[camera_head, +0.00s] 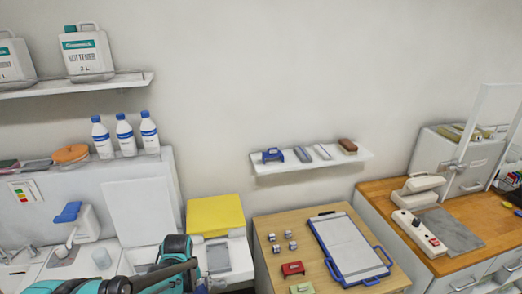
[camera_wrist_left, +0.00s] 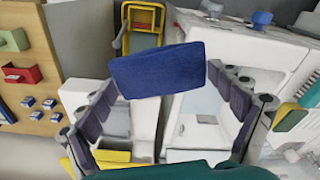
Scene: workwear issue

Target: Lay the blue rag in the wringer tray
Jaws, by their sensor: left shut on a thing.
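The blue rag (camera_wrist_left: 155,68) shows in the wrist view as a flat, folded blue block. My left gripper (camera_wrist_left: 157,78) is shut on it, with one dark finger at either side, and holds it above a white counter. In the head view my teal left arm comes in low at the left, and the rag cannot be made out there. A white open basin (camera_wrist_left: 204,122) lies below the rag in the wrist view. A shallow grey tray (camera_head: 218,257) sits in front of a yellow box in the head view. I cannot tell which is the wringer tray. My right gripper is not in view.
The yellow box (camera_head: 215,214) stands behind the grey tray. A wooden table (camera_head: 275,225) to the right holds a red caddy (camera_head: 292,269), small blocks and a blue-framed board (camera_head: 348,249). A raised white panel (camera_head: 141,208) stands behind my arm. A yellow-framed object (camera_wrist_left: 142,27) lies beyond the rag.

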